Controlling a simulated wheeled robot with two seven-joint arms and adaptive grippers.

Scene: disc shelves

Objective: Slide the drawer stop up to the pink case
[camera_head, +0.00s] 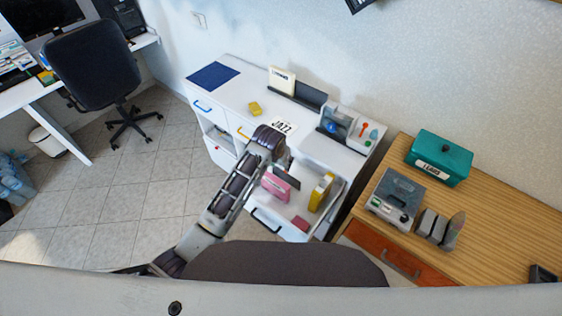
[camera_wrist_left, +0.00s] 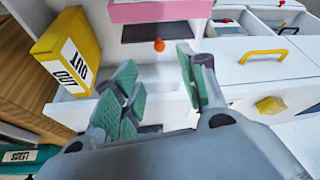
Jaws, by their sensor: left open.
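The pink case (camera_head: 275,188) stands in the open white drawer (camera_head: 265,216) in the head view, and its pink side (camera_wrist_left: 165,10) shows at the top of the left wrist view. A dark grey plate (camera_wrist_left: 150,33) shows just below the case there, with a small orange knob (camera_wrist_left: 159,45) in front; this looks like the drawer stop. My left gripper (camera_wrist_left: 158,92) is open and empty, its green-padded fingers spread below the knob and apart from it. In the head view my left arm hides most of the gripper. My right gripper is not in view.
A flat dark pink block (camera_head: 300,223) lies near the drawer front. A yellow lump (camera_head: 254,108) lies on the cabinet top. A wooden desk (camera_head: 480,225) adjoins on the right.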

